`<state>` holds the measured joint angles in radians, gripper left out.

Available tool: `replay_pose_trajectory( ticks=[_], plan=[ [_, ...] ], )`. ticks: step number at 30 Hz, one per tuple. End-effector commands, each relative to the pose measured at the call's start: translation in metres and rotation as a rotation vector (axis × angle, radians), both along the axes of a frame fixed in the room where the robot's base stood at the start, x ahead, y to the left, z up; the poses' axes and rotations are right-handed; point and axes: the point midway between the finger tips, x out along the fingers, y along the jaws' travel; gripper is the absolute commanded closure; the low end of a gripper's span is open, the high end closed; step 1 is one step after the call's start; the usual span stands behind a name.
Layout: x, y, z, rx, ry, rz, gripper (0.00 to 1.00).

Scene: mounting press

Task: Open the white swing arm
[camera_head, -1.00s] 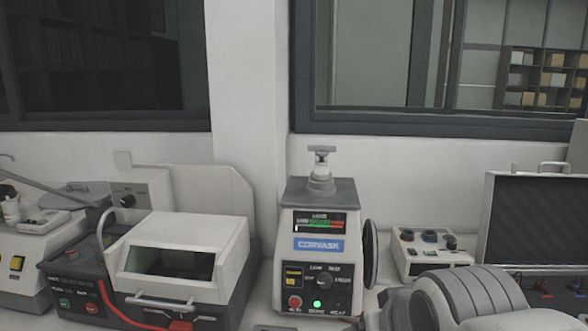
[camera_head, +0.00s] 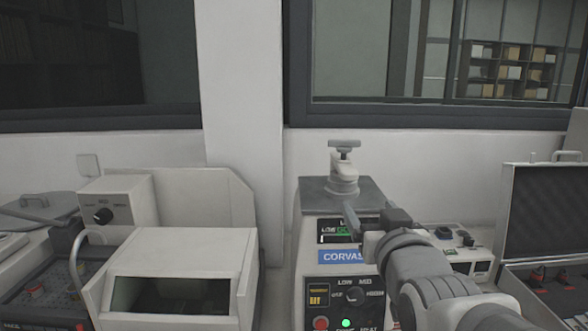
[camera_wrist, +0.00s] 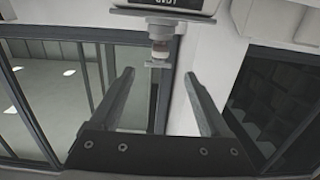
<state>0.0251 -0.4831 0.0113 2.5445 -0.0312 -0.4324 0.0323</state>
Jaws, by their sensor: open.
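The mounting press (camera_head: 325,285) stands upright on the bench with a grey top plate. On the plate sits a white, rounded swing-arm head (camera_head: 342,178) with a T-shaped handle (camera_head: 344,145) on top. My gripper (camera_head: 370,215) is open and empty, in front of the press's upper front and a little below the handle in the picture. In the wrist view, which looks upside down, the handle (camera_wrist: 158,63) appears beyond and between the two spread fingers (camera_wrist: 158,78), apart from them. My wrist hides part of the press's right side and display.
A white machine with a dark window (camera_head: 175,295) stands to the left of the press. A small control box (camera_head: 465,245) and an open case (camera_head: 555,205) are to the right. A wall and window frame are behind.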

Motion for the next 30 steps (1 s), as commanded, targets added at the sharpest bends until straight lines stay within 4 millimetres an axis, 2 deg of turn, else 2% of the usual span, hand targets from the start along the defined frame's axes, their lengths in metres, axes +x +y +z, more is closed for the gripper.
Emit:
replay_pose_trajectory(
  ticks=[10, 20, 30],
  plan=[
    [0.008, 0.0, 0.01, 0.0, -0.058, 0.002, 0.2],
    [0.033, 0.0, 0.011, 0.0, -0.053, 0.002, 0.2],
    [0.081, 0.0, 0.008, 0.001, -0.056, 0.002, 0.2]
  ],
)
